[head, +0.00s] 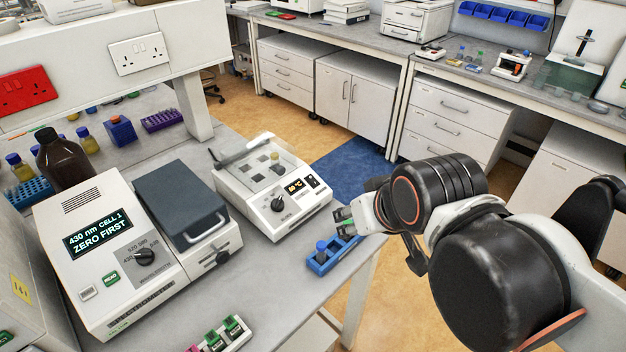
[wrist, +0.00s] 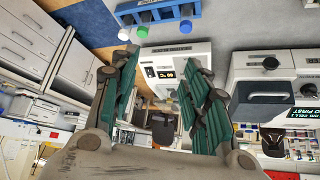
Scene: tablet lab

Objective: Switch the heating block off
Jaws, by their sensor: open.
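The heating block (head: 262,208) is a white unit on the bench with a sloped front. Its display (head: 294,187) is lit amber with a temperature reading, a black knob (head: 278,204) sits beside it, and a small black switch (head: 312,182) is at its right end.
A blue rack (head: 334,257) with capped tubes lies near the bench edge, just below my gripper. A photometer (head: 130,250) with a grey lid stands left of the block. A cuvette rack (head: 222,338) is at the front. A brown bottle (head: 64,160) stands behind the photometer.

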